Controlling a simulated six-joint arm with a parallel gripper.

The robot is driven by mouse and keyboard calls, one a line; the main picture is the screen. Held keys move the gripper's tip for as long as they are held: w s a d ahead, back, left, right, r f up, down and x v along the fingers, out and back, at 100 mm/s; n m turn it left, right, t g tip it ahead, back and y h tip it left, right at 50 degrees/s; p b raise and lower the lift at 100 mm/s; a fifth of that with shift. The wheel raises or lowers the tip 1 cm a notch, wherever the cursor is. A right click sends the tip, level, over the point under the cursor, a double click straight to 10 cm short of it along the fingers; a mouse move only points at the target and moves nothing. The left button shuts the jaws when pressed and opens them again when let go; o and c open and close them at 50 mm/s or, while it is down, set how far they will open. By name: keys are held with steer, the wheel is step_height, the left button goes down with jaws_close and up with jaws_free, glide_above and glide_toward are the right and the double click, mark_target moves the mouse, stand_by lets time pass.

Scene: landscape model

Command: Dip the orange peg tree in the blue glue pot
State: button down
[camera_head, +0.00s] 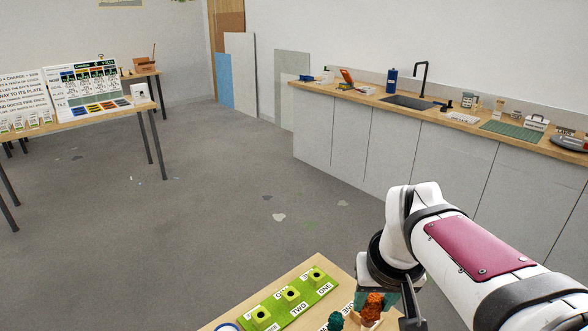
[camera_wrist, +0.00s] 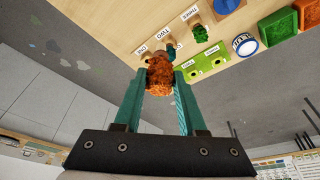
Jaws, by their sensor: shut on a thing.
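The orange peg tree (camera_wrist: 159,76) is a bushy orange clump between the two teal fingers of my gripper (camera_wrist: 160,70), which is shut on it. In the head view the orange tree (camera_head: 373,307) shows at the bottom, with my gripper (camera_head: 376,297) over it. I cannot tell whether its peg is clear of the stand below. The blue glue pot (camera_wrist: 245,45), round with a blue rim and pale inside, stands on the table to the right of the tree in the wrist view. Only part of its blue rim (camera_head: 228,326) shows in the head view.
A dark teal tree (camera_head: 336,320) stands close beside the orange one; a green tree (camera_wrist: 200,33) is farther along. A green base (camera_head: 290,295) with several sockets lies on the table.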

steer(key=w+a+f+n+y, duration=0.1)
steer(key=w+a+f+n, duration=0.1)
steer(key=w+a+f, duration=0.35)
steer(key=w+a+f+n, duration=0.2)
steer(key=a+n, duration=0.1)
steer(key=a, duration=0.6)
steer(key=a+f+n+g+y, duration=0.1)
steer(key=a+f+n, duration=0.3)
steer(key=a+f, duration=0.7)
steer(key=shift+w+a+f, duration=0.3)
steer(key=shift+a+f, duration=0.05)
steer(key=shift+a, duration=1.15)
step_height(320, 180, up, 4)
steer(key=shift+f, duration=0.15)
